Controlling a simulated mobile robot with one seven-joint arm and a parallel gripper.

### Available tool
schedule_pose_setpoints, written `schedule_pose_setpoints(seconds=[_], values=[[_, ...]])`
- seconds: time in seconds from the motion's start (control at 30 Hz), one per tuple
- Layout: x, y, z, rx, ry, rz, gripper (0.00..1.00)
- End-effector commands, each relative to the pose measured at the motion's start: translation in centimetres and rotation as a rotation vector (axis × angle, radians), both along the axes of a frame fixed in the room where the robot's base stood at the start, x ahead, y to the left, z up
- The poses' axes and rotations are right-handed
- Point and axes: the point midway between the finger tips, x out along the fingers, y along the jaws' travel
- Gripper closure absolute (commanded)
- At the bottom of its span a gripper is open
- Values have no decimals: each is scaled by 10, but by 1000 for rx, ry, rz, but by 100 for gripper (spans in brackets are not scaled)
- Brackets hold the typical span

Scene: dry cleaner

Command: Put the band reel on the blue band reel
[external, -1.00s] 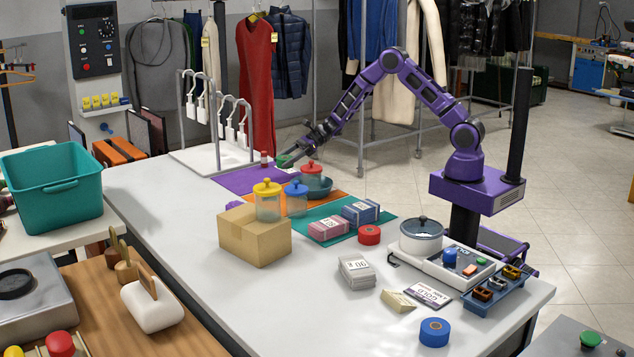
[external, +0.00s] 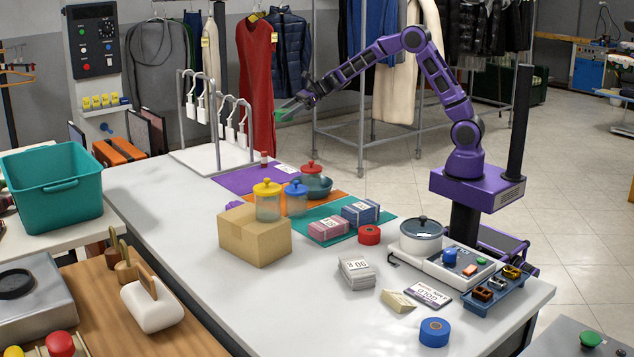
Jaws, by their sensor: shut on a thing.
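My gripper (external: 292,106) is raised above the far end of the white table, in front of the hanging red garment. It is shut on a small green thing (external: 283,115), which looks like a green band reel; the fingers hide part of it. The blue band reel (external: 434,333) lies flat on the table near its front right corner, with nothing on top of it. It is far from my gripper. A red band reel (external: 369,235) lies flat near the teal mat.
A white scale with a lidded pot (external: 421,238), a blue tray (external: 492,299) and a stack of tags (external: 357,272) are nearer the blue reel. Hanger stands are at the back.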

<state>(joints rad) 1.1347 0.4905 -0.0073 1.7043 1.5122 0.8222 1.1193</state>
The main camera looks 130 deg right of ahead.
Motion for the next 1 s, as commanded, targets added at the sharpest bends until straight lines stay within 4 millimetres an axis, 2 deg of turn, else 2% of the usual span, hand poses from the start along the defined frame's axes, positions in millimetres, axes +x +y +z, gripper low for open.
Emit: schedule_pose_setpoints(seconds=[0.03, 0.13, 0.37, 0.57, 0.77, 1.0], values=[[1, 0, 12, -5, -2, 1, 79], [1, 0, 31, -5, -2, 1, 79], [47, 25, 25, 2, 6, 73, 79], [103, 62, 25, 4, 11, 161, 79], [179, 130, 24, 5, 20, 292, 79], [261, 234, 24, 4, 27, 450, 79]])
